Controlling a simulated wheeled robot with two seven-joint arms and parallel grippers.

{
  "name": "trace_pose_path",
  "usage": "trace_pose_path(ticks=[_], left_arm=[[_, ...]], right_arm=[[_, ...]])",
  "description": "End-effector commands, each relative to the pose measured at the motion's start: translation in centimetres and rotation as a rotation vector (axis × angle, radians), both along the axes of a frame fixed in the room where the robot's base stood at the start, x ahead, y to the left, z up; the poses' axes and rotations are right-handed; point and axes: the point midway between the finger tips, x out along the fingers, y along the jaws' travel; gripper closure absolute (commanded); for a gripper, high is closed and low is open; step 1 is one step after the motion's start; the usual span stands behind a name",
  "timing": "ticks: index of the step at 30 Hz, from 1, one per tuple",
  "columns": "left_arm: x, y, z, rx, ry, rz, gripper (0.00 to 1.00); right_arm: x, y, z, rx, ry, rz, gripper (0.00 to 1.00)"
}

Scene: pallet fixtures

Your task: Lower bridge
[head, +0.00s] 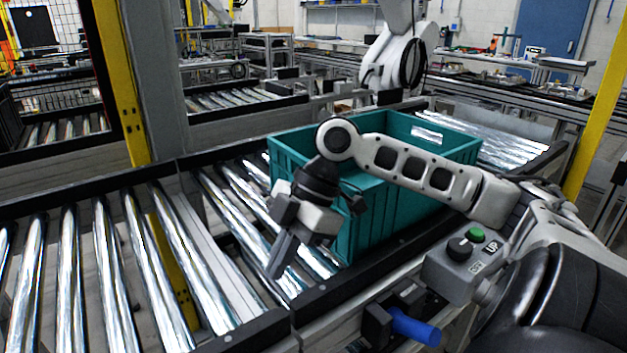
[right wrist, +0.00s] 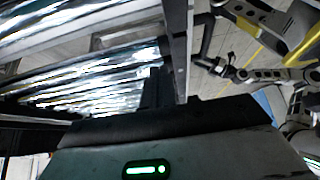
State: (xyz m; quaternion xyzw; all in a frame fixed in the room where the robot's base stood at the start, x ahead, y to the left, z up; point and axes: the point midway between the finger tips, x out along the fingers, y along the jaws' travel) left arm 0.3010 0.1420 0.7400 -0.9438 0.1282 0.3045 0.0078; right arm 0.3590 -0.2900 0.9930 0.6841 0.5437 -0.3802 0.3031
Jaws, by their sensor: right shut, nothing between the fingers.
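My right gripper (head: 281,258) is shut and empty. It points down over the rollers, in front of the teal crate's left end. In the right wrist view its dark fingers (right wrist: 157,90) are close together beside the conveyor rail. A grey control box (head: 452,272) stands at the conveyor's near edge, right of and apart from the gripper. It has a black knob (head: 460,248), a green button (head: 477,235) and an "UP" label. Which conveyor part is the bridge I cannot tell. My left gripper is out of view.
The teal crate (head: 372,222) stands on the roller conveyor, partly hidden by my right arm. A blue handle (head: 415,328) sticks out below the near rail (head: 365,285). Yellow posts (head: 598,110) stand at both sides. The rollers at left (head: 110,270) are bare.

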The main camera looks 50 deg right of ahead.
Motion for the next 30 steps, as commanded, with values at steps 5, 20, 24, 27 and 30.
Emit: trace_pose_path(ticks=[5, 20, 24, 27, 30], left_arm=[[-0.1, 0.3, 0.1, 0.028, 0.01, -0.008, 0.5], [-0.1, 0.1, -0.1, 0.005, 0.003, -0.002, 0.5], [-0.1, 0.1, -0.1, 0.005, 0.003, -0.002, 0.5], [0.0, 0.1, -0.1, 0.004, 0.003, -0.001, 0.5], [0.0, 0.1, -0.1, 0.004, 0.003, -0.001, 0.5]], right_arm=[[-0.2, -1.6, 2.2, -0.004, 0.002, -0.002, 1.0], [-1.5, -7.2, 7.4, 0.001, -0.001, 0.003, 1.0], [-1.6, -7.5, 7.7, 0.001, 0.001, 0.004, 1.0], [-1.6, -7.5, 7.7, 0.001, 0.001, 0.004, 1.0], [-1.6, -7.4, 7.7, 0.001, 0.001, 0.004, 1.0]])
